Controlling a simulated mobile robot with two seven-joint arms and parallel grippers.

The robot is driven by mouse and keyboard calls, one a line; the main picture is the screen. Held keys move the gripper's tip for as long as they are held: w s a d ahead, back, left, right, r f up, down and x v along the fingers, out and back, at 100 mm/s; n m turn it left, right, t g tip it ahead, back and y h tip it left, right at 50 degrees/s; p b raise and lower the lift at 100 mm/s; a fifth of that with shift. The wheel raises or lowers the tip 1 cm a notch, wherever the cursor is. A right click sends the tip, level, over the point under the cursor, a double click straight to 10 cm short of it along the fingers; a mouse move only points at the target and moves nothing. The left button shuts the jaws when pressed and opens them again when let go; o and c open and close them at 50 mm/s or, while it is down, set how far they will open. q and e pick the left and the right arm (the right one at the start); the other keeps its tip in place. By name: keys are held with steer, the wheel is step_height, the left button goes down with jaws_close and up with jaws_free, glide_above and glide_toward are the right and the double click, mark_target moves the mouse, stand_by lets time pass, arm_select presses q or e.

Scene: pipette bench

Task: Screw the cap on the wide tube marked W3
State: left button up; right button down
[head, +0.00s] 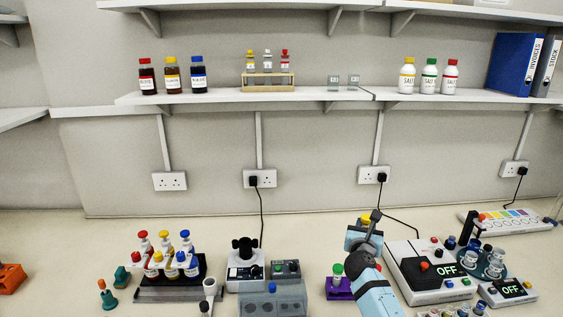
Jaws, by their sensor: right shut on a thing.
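My right gripper (370,222) is raised above the bench, right of the middle, at the end of a light blue arm. It is shut on a small yellow thing, mostly hidden by the gripper; I cannot tell whether it is a cap. A green-topped piece (338,269) stands in a purple holder (339,290) left of my right arm. A grey block (290,300) with a blue top (272,287) stands further left. No W3 mark is readable, so I cannot tell which tube is W3. My left gripper is not in view.
A white device reading OFF (400,258) and a round carousel (490,268) are close right of my arm. A black-topped device (245,270) stands at the middle. The bench behind is mostly clear.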

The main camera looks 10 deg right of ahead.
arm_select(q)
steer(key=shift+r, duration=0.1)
arm_select(e)
steer(key=s+a+f+n+y, duration=0.1)
steer(key=s+a+n+y, duration=0.1)
steer(key=s, duration=1.2)
steer(key=s+a+f+n+t+y, duration=0.1)
steer(key=s+a+n+y, duration=0.2)
steer(key=s, duration=1.1)
steer(key=a+y, duration=0.2)
steer(key=shift+a+t+y, duration=0.15)
steer(key=shift+t+y, duration=0.15)
steer(key=shift+w+a, duration=0.1)
steer(key=shift+w, duration=0.05)
steer(key=w+a+n+g+y, duration=0.1)
steer(key=w+a+n+y, duration=0.1)
steer(key=a+y, duration=0.2)
steer(key=w+a+r+n+g+y, duration=0.1)
steer(key=w+a+n+y, duration=0.2)
steer(key=a, duration=0.4)
steer(key=w+a+n+g+y, duration=0.2)
steer(key=a+n+y, duration=0.1)
steer(key=a, duration=0.3)
steer(key=shift+w+a+r+y, duration=0.15)
steer(key=shift+w+a+y, duration=0.2)
steer(key=shift+y, duration=0.45)
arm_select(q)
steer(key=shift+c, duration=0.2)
